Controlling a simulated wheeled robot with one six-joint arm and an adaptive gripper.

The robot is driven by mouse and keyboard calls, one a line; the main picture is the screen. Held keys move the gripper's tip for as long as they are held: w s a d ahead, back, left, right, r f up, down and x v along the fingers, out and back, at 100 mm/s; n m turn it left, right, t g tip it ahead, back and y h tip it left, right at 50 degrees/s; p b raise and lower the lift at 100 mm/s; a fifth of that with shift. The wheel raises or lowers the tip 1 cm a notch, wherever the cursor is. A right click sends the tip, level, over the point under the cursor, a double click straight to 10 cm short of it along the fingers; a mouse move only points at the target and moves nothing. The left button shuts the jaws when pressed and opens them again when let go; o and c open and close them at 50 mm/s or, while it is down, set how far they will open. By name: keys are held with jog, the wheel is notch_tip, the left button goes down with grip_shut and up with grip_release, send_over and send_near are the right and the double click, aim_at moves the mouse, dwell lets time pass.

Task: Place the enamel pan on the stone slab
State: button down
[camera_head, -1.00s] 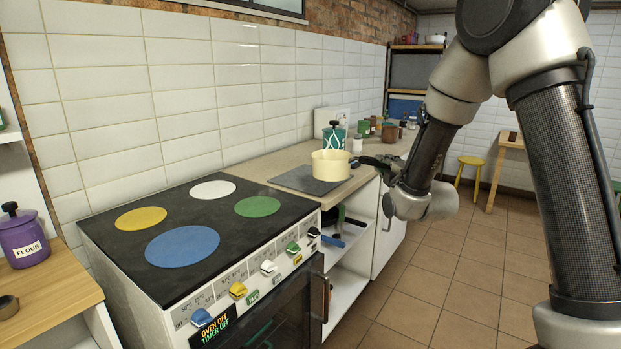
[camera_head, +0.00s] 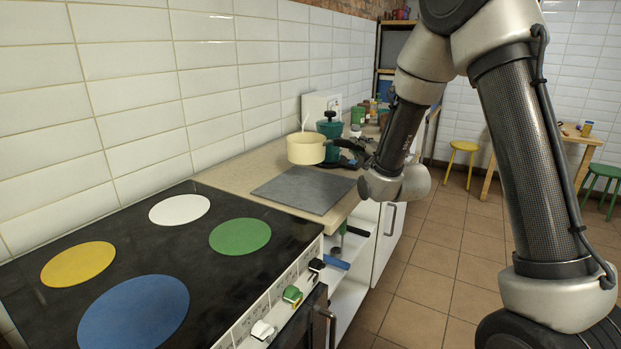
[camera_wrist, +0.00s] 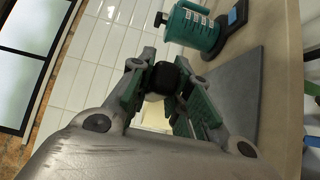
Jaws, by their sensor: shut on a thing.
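The cream enamel pan (camera_head: 306,149) is held level in the head view, above the counter near the slab's far edge. My gripper (camera_head: 338,152) is at the pan's right side, shut on its handle. In the wrist view the dark handle end (camera_wrist: 162,78) sits between the green-padded fingers, with a little of the cream pan (camera_wrist: 155,116) showing behind. The grey stone slab (camera_head: 305,192) lies flat and bare on the counter; it also shows in the wrist view (camera_wrist: 240,85). How high the pan is above the counter is hard to tell.
A teal jug with a black lid (camera_head: 329,126) stands just behind the pan; the wrist view also shows it (camera_wrist: 192,28). Jars stand farther back on the counter (camera_head: 238,174). The stove (camera_head: 190,240) with coloured discs is in front, the tiled wall left.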

notch_tip(320, 180, down, 10)
jog(key=shift+r, duration=0.2)
jog(key=shift+w, duration=0.1)
jog(key=c, duration=1.3)
grip_release()
jog(key=shift+f, duration=0.15)
